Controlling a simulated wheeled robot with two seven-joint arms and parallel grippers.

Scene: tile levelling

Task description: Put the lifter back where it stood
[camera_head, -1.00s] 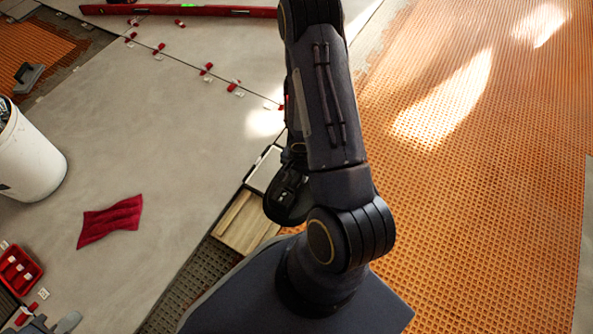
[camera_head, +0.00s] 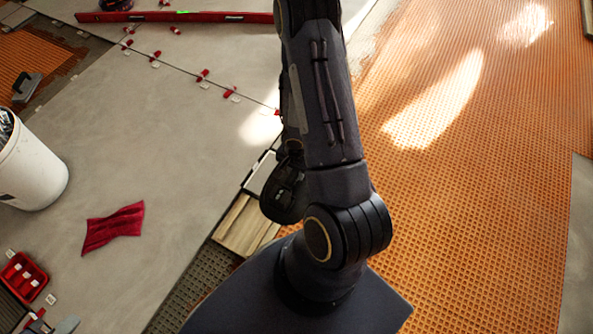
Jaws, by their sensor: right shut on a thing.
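I cannot make out the lifter for certain. A dark rounded thing (camera_head: 116,4) at the top edge, behind the red level, is cut off by the frame, and I cannot tell what it is. One of my arms rises through the middle of the head view and leaves at the top. A dark, rounded part hangs behind it, over the wooden board's edge; it looks like part of my arm. No fingertips of my left or right gripper show, so what either holds is hidden.
A red level (camera_head: 200,17) lies across the grey tiles with red clips along a joint. A white bucket (camera_head: 32,170), a red cloth (camera_head: 113,228) and a red tray (camera_head: 24,277) are at left. A wooden board (camera_head: 243,226) lies near my arm. Orange ribbed floor (camera_head: 470,190) is right.

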